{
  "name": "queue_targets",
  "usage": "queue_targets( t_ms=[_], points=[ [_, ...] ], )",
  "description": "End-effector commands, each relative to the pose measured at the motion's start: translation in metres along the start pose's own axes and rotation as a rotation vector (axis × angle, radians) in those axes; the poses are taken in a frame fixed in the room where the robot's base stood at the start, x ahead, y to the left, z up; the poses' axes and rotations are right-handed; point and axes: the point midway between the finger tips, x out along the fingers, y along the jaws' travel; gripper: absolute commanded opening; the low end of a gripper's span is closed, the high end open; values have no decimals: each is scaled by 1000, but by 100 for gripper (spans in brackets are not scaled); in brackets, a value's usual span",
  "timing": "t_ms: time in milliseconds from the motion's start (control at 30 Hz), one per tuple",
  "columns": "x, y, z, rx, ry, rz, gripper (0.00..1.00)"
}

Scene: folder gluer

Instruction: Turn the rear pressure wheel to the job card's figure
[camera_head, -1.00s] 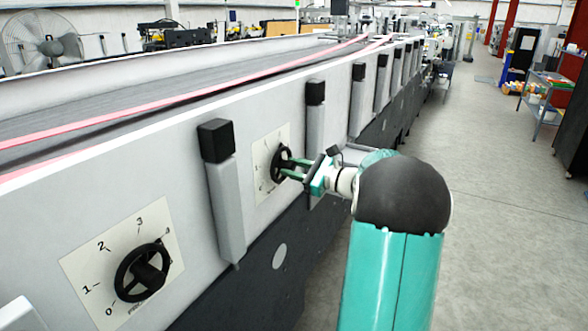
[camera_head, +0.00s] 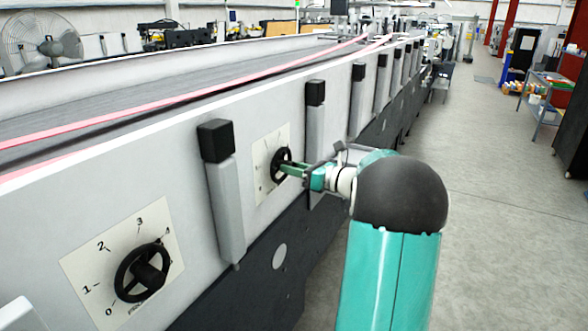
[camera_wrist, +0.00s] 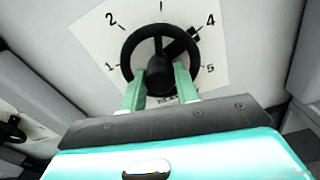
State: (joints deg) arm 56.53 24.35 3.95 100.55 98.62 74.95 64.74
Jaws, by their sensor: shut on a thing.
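A black handwheel (camera_head: 281,153) sits on a white dial plate on the machine's side wall. In the wrist view, the wheel (camera_wrist: 131,47) fills the middle, with its dial plate (camera_wrist: 92,27) behind it showing 1, 2, 4 and 5. The top mark's number is cut off. A black bar on the wheel slants up right towards the 4. My gripper (camera_wrist: 159,82) has its green fingers on either side of the wheel's central hub, shut on it. It also shows in the head view (camera_head: 286,169). No job card is legible.
A second black handwheel (camera_head: 122,283) on a similar dial plate (camera_head: 85,262) is nearer, at lower left. A grey post with a black cap (camera_head: 216,141) stands between the wheels, and more posts line the wall beyond. Open floor (camera_head: 490,220) lies to the right.

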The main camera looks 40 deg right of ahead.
Motion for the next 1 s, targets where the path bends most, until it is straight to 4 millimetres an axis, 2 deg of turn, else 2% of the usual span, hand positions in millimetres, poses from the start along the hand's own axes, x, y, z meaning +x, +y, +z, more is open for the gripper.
queue_targets(
  t_ms=[300,333,433,767,867,1000],
  points=[
    [-1,0,0,0,0,-1,8],
    [-1,0,0,0,0,-1,34],
    [-1,0,0,0,0,-1,52],
    [-3,0,0,0,0,-1,52],
    [-11,-1,0,-1,-1,-2,52],
    [-36,-1,0,0,0,-4,52]
  ],
)
